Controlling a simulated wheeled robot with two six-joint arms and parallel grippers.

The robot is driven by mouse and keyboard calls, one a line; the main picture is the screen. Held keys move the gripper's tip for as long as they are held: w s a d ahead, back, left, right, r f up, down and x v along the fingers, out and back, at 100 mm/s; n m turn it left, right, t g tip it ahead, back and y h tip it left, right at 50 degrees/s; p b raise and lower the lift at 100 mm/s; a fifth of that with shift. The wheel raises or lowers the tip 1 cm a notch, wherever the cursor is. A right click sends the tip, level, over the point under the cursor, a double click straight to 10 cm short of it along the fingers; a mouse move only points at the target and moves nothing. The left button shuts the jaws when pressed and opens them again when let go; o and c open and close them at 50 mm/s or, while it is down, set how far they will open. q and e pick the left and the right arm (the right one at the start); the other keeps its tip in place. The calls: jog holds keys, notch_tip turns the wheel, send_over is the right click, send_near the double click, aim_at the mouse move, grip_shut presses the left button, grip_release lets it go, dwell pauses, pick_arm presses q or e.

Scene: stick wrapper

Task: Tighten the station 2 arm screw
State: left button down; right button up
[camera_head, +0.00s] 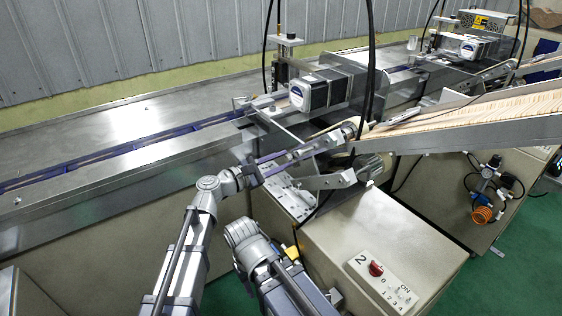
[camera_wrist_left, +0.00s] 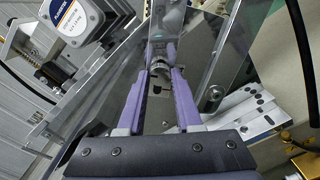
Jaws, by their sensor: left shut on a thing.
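My left gripper (camera_head: 293,157) reaches in from the lower left to the station 2 machine, its purple fingers beside the metal arm bracket. In the left wrist view, the two fingertips (camera_wrist_left: 162,72) close around a small metal screw head, the station 2 arm screw (camera_wrist_left: 160,60), at the clear plate. The fingers stay apart by the screw's width. In the head view the screw is too small and crowded to make out. My right gripper is not in view.
The station 2 cabinet (camera_head: 345,245) carries a control panel (camera_head: 382,281) with a red knob. A stepper motor (camera_head: 322,90) sits above the conveyor (camera_head: 120,150). A sloped wooden-bottomed chute (camera_head: 480,112) rises right. Black cables (camera_head: 370,60) hang close by.

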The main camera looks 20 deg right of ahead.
pick_arm(q)
jog(key=m, duration=0.6)
jog(key=shift+m, duration=0.3)
jog(key=m, duration=1.2)
jog(key=shift+m, duration=0.4)
jog(key=m, duration=0.6)
jog(key=shift+s, duration=0.1)
jog(key=c, duration=0.6)
grip_release()
jog(key=shift+v, duration=3.9)
jog(key=shift+r, duration=0.1)
